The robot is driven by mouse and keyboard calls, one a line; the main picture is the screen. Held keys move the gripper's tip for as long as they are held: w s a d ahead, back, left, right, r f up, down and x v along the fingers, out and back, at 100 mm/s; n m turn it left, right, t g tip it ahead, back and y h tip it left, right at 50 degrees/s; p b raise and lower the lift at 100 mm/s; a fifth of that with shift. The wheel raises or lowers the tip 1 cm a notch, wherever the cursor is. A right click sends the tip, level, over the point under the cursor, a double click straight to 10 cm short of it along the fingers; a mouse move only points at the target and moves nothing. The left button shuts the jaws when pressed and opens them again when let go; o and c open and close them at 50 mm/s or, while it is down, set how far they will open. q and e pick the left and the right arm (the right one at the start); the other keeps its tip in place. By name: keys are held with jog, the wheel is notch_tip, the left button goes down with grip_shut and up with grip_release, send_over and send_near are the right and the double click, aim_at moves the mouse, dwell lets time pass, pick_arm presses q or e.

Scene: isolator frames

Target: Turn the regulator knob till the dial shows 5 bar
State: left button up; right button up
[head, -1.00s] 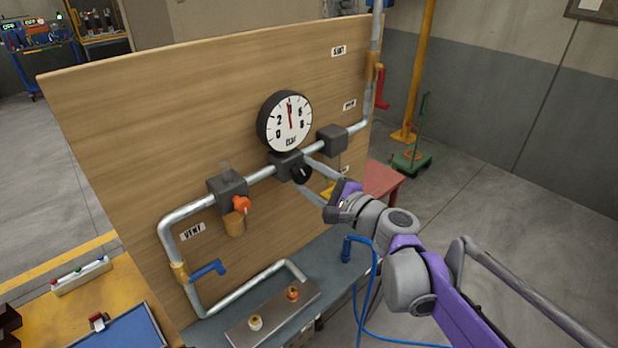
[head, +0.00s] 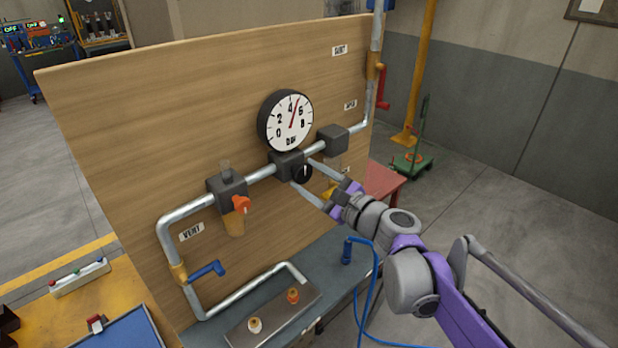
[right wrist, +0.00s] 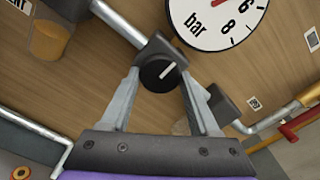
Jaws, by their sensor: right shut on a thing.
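The round white pressure dial (head: 285,122) is mounted on the wooden panel, marked in bar. Its red needle points up and slightly right, between the 4 and the 6, close to 5. The black regulator knob (head: 302,174) sits on the grey block below the dial. It also shows in the right wrist view (right wrist: 160,74), with its white mark tilted up to the right. My right gripper (head: 306,178) is shut on the knob, one finger on each side; the fingers also show in the right wrist view (right wrist: 159,82). My left gripper is not in view.
A red lever (head: 382,88) is at right. A blue hose (head: 372,300) hangs beside my right arm.

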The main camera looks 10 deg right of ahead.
jog(key=o, duration=1.3)
jog(key=shift+o, duration=0.2)
jog(key=v, duration=1.1)
jog(key=shift+b, duration=0.45)
jog(key=shift+a, duration=0.1)
jog(key=s+a+f+n+g+h, duration=0.2)
jog(key=s+f+n+g, duration=0.1)
jog(key=s+f+n, duration=0.3)
jog(key=s+a+f+n+g+h, duration=0.1)
jog(key=s+a+f+n+g, duration=0.15)
jog(key=f+n, duration=0.45)
jog(key=s+d+f+n+g+h, duration=0.3)
jog(key=s+d+f+n+h, duration=0.4)
jog(key=f, duration=0.6)
jog(key=s+d+n, duration=0.1)
jog(key=s+d, duration=0.1)
jog(key=s, duration=0.1)
jog(key=shift+s+d+n+h, duration=0.2)
jog(key=shift+s+n+h, duration=0.1)
